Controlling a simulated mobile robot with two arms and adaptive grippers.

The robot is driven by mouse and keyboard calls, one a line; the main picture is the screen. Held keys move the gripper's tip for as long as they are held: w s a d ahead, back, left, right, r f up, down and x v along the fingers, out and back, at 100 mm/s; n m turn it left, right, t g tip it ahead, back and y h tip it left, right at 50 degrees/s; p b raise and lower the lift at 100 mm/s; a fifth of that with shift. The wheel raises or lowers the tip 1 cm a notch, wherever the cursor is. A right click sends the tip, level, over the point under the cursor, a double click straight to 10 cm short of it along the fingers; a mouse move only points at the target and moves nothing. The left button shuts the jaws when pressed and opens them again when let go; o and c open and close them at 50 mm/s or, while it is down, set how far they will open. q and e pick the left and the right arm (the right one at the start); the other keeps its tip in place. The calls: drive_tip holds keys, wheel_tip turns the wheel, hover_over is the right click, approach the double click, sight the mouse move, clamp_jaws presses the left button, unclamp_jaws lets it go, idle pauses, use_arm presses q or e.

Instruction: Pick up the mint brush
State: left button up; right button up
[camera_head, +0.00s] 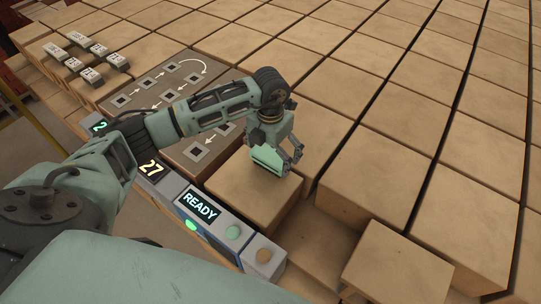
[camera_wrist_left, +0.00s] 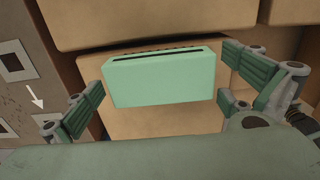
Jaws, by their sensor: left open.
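The mint brush (camera_wrist_left: 165,80) is a mint-green block with a dark slot along its top edge and dark bristles showing behind it. In the left wrist view it lies between the spread fingers of my left gripper (camera_wrist_left: 162,70), with a gap at each side. In the head view my left gripper (camera_head: 283,157) is low over a tan brick (camera_head: 252,190), and the mint block (camera_head: 266,158) shows at its fingers. The gripper is open; whether the brush rests on the brick is hard to tell. My right gripper is not in view.
Rows of tan bricks (camera_head: 420,110) fill the area behind and to the right. A brown panel (camera_head: 172,92) with arrows lies left of the gripper. A console reading READY (camera_head: 199,206) runs along the front. Small labelled blocks (camera_head: 88,44) sit at the upper left.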

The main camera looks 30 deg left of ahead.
sight(273, 154)
use_arm(q)
drive_tip(key=shift+f, duration=0.1)
drive_tip(key=shift+c, duration=0.3)
drive_tip(key=c, duration=1)
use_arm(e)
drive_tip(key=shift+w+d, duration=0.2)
use_arm(q)
drive_tip(key=shift+o, duration=0.2)
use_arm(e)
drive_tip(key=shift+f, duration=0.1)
use_arm(q)
drive_tip(key=shift+r+b, duration=0.55)
drive_tip(key=shift+r, duration=0.15)
drive_tip(key=r, duration=0.1)
drive_tip(key=r+b, duration=0.1)
drive_tip(key=shift+w+d+r, duration=0.2)
drive_tip(key=shift+d+r, duration=0.15)
drive_tip(key=shift+r, duration=0.05)
drive_tip(key=w+d+r+b, duration=0.3)
drive_tip(key=d+r, duration=0.3)
drive_tip(key=d, duration=0.4)
drive_tip(key=shift+w+d+r+b, duration=0.15)
drive_tip(key=shift+w+r+b, duration=0.25)
drive_tip(key=shift+b, duration=0.2)
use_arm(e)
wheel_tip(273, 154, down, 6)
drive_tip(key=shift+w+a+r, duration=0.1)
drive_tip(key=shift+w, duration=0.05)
